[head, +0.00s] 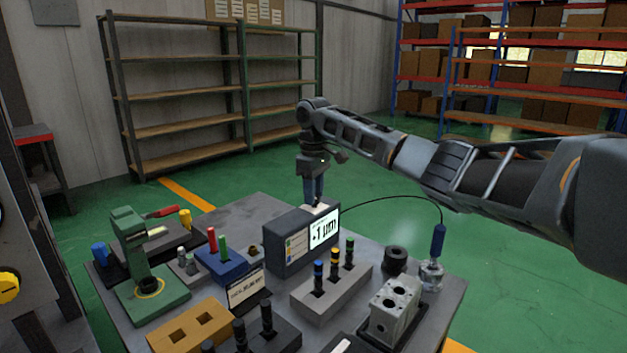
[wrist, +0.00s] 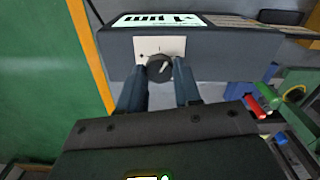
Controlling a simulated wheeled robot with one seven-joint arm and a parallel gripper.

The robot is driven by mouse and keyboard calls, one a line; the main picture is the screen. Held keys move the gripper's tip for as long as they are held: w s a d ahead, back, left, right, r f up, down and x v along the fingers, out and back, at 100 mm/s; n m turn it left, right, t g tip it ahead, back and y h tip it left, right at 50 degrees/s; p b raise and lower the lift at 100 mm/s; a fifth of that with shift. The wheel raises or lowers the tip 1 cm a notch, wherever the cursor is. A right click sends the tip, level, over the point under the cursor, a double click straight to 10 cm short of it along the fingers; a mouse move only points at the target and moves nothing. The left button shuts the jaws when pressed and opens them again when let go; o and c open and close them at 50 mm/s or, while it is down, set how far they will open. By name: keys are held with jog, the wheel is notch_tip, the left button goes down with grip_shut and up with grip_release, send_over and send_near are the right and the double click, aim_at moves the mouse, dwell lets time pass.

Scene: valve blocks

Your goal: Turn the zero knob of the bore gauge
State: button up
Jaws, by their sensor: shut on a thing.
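The bore gauge's display box (head: 283,249) stands on the workbench, and its lit screen (head: 324,230) reads about -1 µm. The box also shows in the wrist view (wrist: 235,50), with the screen upside down at the top. The dark round zero knob (wrist: 159,68) sits by a white marked plate (wrist: 150,44); its pale pointer line tilts up and right. My gripper (wrist: 161,76) has one finger on each side of the knob and is shut on it. In the head view my gripper (head: 314,197) comes down behind the box, which hides the knob.
A black cable runs from the box to a blue-handled probe (head: 437,242) at the right. Nearby are a rack of dark pins (head: 330,291), a grey valve block (head: 393,310), a blue holder (head: 222,262) and a green press (head: 150,285). Green floor lies beyond the bench.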

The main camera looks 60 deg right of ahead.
jog(key=shift+m+p, duration=0.6)
jog(key=shift+p, duration=0.05)
jog(key=o, duration=1)
jog(key=shift+o, duration=0.2)
jog(key=shift+r, duration=3.85)
